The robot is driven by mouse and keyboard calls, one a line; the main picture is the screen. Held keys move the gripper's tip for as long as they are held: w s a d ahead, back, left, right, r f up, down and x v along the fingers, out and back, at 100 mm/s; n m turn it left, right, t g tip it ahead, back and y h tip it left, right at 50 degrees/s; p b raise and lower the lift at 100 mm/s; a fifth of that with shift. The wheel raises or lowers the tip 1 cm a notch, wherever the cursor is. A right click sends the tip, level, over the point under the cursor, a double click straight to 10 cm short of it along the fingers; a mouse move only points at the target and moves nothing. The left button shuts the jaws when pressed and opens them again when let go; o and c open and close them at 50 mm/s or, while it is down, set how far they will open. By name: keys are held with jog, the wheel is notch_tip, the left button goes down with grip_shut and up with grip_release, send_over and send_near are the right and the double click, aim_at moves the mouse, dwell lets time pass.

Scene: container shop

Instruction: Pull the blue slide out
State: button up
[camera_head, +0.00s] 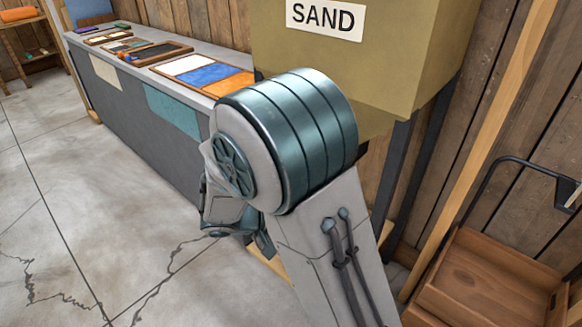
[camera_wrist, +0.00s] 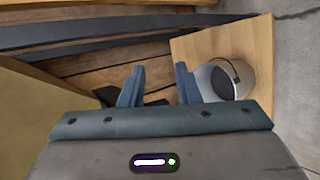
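No blue slide can be made out in either view; my arm covers part of the sand hopper's underside in the head view. The olive-yellow hopper (camera_head: 375,70) carries a white SAND sign (camera_head: 325,18) and stands on dark legs. In the wrist view, a yellow surface (camera_wrist: 30,110), probably the hopper, fills the left side. My gripper (camera_wrist: 158,75) shows two blue-grey fingers, apart, with nothing between them. In the head view the gripper is mostly hidden beside and below my arm. A light bucket (camera_wrist: 238,85) with a dark inside stands to the right of the fingers, on a wooden board (camera_wrist: 205,42).
A long grey counter (camera_head: 150,125) with colored panels and trays runs along the left wall. A wooden cart (camera_head: 490,275) with a black handle stands at the lower right. Concrete floor (camera_head: 90,210) is clear at the left. Plank walls stand behind the hopper.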

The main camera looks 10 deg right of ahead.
jog(key=w+a+r+n+t+h+p, duration=0.2)
jog(key=w+a+n+t+p, duration=0.15)
jog(key=w+a+t, duration=0.45)
jog(key=shift+g, duration=0.4)
jog(key=b+x, duration=0.1)
jog(key=x, duration=1.1)
jog(key=shift+f, duration=0.15)
grip_shut()
